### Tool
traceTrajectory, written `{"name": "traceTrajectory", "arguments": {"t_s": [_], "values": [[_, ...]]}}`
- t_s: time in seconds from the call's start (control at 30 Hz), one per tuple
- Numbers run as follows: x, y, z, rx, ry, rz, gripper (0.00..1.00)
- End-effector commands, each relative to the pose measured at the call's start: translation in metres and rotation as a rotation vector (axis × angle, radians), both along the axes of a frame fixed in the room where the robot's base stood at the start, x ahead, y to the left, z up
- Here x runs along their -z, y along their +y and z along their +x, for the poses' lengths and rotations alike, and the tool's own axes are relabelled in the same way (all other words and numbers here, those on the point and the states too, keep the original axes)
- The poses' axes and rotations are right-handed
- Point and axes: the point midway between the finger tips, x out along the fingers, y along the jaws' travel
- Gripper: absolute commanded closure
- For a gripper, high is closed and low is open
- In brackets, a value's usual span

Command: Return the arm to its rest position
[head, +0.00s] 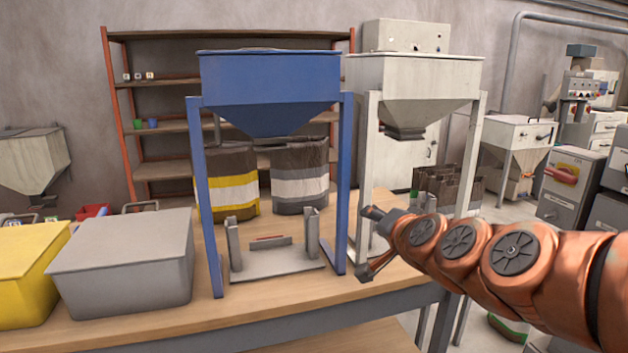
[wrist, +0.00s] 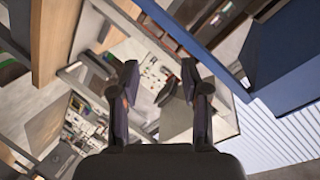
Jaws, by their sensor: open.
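My gripper (head: 368,243) is at the end of my orange arm, which reaches in from the right in the head view. The blue hopper also shows at the right of the wrist view (wrist: 275,50). I cannot tell whether the fingers touch the stand's leg.
A white hopper stand (head: 415,80) is just behind my gripper. A grey bin (head: 125,262) and a yellow bin (head: 25,265) sit on the wooden table (head: 200,315) at left. Filled bags (head: 300,180) stand behind the blue stand. Grey cabinets (head: 575,185) stand at right.

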Motion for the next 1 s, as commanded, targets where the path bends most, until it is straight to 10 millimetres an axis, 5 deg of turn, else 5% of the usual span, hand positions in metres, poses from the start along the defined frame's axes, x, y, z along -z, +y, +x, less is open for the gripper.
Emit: {"name": "traceTrajectory", "arguments": {"t_s": [0.13, 0.3, 0.6, 0.8, 1.0], "values": [[0.049, 0.029, -0.044, -0.163, 0.164, -0.129, 0.54], [0.108, 0.041, -0.106, -0.326, 0.375, -0.271, 0.54], [0.190, 0.012, -0.239, -0.543, 0.801, -0.488, 0.54], [0.213, -0.019, -0.316, -0.621, 1.046, -0.568, 0.54], [0.219, -0.045, -0.371, -0.660, 1.229, -0.605, 0.54]]}}
